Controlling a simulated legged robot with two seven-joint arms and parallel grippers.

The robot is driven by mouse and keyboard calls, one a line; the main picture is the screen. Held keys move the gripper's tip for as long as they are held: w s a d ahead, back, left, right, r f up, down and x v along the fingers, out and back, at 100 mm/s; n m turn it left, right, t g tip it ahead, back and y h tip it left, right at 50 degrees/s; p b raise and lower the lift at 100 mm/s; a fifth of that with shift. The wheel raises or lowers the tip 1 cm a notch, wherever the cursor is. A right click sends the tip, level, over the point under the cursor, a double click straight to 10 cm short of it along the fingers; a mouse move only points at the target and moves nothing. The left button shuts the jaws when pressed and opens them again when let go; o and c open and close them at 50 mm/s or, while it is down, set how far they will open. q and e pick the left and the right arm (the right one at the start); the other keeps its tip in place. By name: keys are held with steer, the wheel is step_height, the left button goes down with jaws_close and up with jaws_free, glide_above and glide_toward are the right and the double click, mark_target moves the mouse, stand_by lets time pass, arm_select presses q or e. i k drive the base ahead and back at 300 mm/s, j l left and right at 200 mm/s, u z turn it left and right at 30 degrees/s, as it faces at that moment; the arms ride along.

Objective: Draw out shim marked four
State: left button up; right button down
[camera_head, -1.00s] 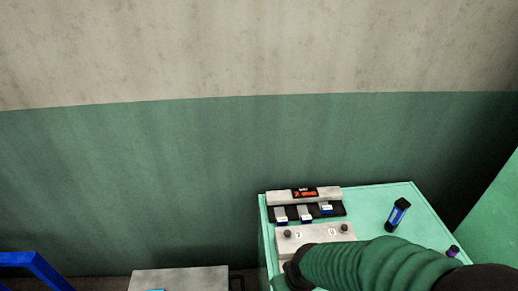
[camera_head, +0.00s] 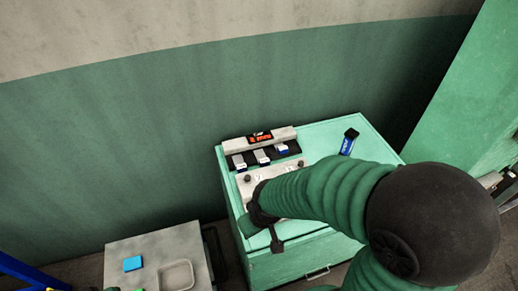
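A grey press block with a red display (camera_head: 260,139) stands at the back of a green cabinet top (camera_head: 325,145). In front of it, a dark strip holds three white-and-blue tabs, at left (camera_head: 239,162), middle (camera_head: 262,158) and right (camera_head: 282,149). Their markings are too small to read, so I cannot tell which is marked four. A pale plate with two dark knobs (camera_head: 290,172) lies in front, partly hidden by my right arm. My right gripper (camera_head: 272,232) is over the cabinet's front left, with a dark finger pointing down; its opening is unclear. My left gripper is out of view.
A blue-and-black object (camera_head: 348,141) lies at the cabinet's back right. A grey table (camera_head: 150,247) at lower left carries a blue block (camera_head: 132,263) and a shallow tray (camera_head: 176,276). Blue framing (camera_head: 25,272) is at far left, and a green panel (camera_head: 455,100) at right.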

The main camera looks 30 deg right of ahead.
mark_target(281, 148)
steer(key=z, duration=1.3)
